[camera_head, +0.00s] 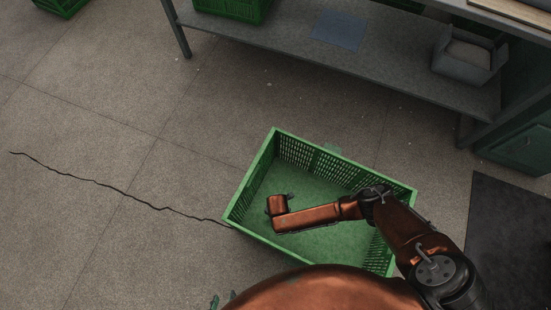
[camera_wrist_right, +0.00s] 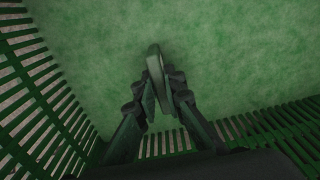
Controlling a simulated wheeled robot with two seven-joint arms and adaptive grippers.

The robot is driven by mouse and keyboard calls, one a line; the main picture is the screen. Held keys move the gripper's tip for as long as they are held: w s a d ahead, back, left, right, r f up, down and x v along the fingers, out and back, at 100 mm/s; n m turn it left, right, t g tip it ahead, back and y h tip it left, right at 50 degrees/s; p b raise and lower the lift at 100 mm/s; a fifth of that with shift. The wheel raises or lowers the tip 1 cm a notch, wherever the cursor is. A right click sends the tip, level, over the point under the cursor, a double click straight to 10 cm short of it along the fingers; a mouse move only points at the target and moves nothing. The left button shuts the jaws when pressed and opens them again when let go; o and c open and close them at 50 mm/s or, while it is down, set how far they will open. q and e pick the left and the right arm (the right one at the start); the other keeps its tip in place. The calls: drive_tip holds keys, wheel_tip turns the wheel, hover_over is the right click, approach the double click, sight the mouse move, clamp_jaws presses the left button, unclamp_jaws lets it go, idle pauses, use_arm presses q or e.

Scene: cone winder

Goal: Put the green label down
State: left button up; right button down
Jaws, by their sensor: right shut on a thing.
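The green label (camera_wrist_right: 155,65) is a thin rounded piece, seen nearly edge-on in the right wrist view. My right gripper (camera_wrist_right: 168,82) is shut on it, with the fingertips on both sides. They are inside a green slatted crate (camera_head: 253,176), over its mottled green bottom (camera_wrist_right: 230,50). Whether the label touches the bottom I cannot tell. In the head view my right arm reaches into the crate from the right, and its wrist hides the label.
A pale green tab (camera_head: 332,148) is at the crate's far rim. Behind stands a grey bench with a low shelf (camera_head: 390,65), holding a grey bin (camera_head: 468,56) and a green crate (camera_head: 235,8). A dark mat (camera_head: 510,235) lies at right.

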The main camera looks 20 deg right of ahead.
drive_tip(key=shift+w, duration=0.1)
drive_tip(key=shift+f, duration=0.2)
use_arm(q)
drive_tip(key=shift+f, duration=0.1)
use_arm(e)
drive_tip(key=c, duration=2)
unclamp_jaws()
drive_tip(key=shift+r, duration=0.1)
drive_tip(key=shift+r, duration=0.45)
wheel_tip(320, 180, up, 4)
drive_tip(key=p, duration=0.2)
drive_tip(key=shift+w+f+p, duration=0.1)
drive_tip(key=shift+p, duration=0.2)
use_arm(q)
drive_tip(key=s+a+r+g+y+p, duration=0.1)
drive_tip(key=s+a+r+g+p, duration=0.3)
drive_tip(key=s+r, duration=0.4)
drive_tip(key=shift+s+a+r+g+y, duration=0.2)
drive_tip(key=shift+a+r+g+y, duration=0.3)
drive_tip(key=shift+a+r, duration=0.75)
use_arm(e)
drive_tip(key=shift+r, duration=3.8)
